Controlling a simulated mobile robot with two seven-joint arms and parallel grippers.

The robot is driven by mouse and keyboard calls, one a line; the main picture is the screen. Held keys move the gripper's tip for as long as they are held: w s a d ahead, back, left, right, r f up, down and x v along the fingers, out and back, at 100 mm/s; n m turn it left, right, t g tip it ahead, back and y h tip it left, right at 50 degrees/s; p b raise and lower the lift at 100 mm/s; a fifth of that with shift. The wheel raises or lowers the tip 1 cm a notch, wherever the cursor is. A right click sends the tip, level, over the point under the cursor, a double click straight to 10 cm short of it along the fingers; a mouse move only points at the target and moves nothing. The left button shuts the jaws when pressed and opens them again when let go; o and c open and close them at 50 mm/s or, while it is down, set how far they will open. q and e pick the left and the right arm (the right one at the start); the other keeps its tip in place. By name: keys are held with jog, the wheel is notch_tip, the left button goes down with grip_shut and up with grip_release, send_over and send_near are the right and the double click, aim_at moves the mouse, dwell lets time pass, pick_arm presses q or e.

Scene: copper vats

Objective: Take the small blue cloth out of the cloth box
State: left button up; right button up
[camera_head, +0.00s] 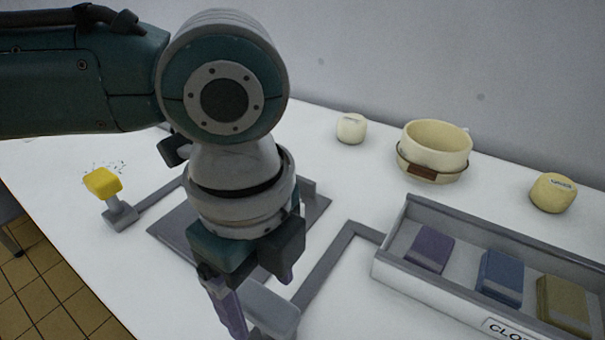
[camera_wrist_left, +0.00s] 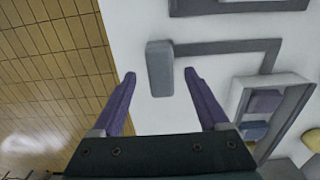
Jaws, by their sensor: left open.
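The small blue cloth (camera_head: 501,275) lies folded in the cloth box (camera_head: 408,280), a long grey tray at the right of the head view. It sits between a purple cloth (camera_head: 430,248) and an olive-yellow cloth (camera_head: 564,303). My left gripper (camera_head: 264,305) is open and empty, pointing down left of the box and apart from it. In the left wrist view, my left gripper (camera_wrist_left: 160,77) shows its two purple fingers spread, and the box (camera_wrist_left: 238,100) is at the right edge. My right gripper is not in view.
A grey block (camera_head: 268,307) is below my left gripper, joined to a grey strip (camera_head: 330,262). A yellow-topped button (camera_head: 102,183) stands at the left. A cream pot (camera_head: 437,143) and two cream lumps (camera_head: 351,128) (camera_head: 552,192) stand behind.

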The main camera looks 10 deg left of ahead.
pick_arm(q)
jog(key=shift+f, duration=0.9)
jog(key=shift+c, duration=0.3)
grip_shut()
